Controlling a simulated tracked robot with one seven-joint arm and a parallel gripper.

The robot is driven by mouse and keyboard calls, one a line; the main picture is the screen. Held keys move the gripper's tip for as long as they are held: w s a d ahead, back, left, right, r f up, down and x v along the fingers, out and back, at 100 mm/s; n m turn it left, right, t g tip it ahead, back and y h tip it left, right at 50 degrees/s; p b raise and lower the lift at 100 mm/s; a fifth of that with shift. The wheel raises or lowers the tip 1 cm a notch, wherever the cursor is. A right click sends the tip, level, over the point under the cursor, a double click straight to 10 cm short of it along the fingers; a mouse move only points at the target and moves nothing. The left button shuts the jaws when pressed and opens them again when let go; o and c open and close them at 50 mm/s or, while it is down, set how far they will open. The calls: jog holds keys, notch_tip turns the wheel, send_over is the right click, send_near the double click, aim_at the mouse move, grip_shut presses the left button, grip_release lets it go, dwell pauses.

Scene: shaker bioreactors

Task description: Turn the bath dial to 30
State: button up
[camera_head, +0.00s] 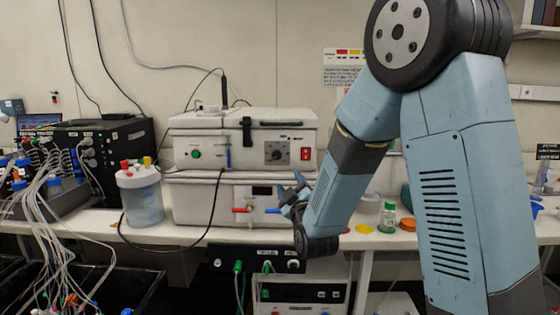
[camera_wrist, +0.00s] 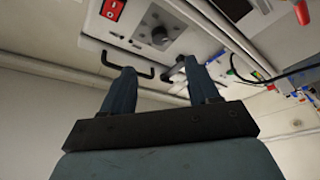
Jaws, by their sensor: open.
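The bath dial (camera_head: 277,153) is a dark round knob on a grey plate on the front of the upper white bath unit (camera_head: 190,122). It also shows in the wrist view (camera_wrist: 159,37), beyond my fingertips. Its scale and pointer setting are too small to read. My gripper (camera_head: 294,194) is in front of the stacked units, below and slightly right of the dial. In the wrist view my gripper (camera_wrist: 157,74) is open, with its two fingers spread and nothing visible between them. The fingers are apart from the dial.
A red switch (camera_head: 305,154) sits right of the dial. The lower white unit (camera_head: 190,200) has red and blue valve handles. A lidded jar (camera_head: 142,200) stands left, and a green-capped bottle (camera_head: 388,217) stands right, behind my arm. Black handles (camera_wrist: 127,65) show near my fingers.

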aim_at(278, 157)
jog(key=x, duration=1.4)
jog(key=shift+s+a+r, duration=0.1)
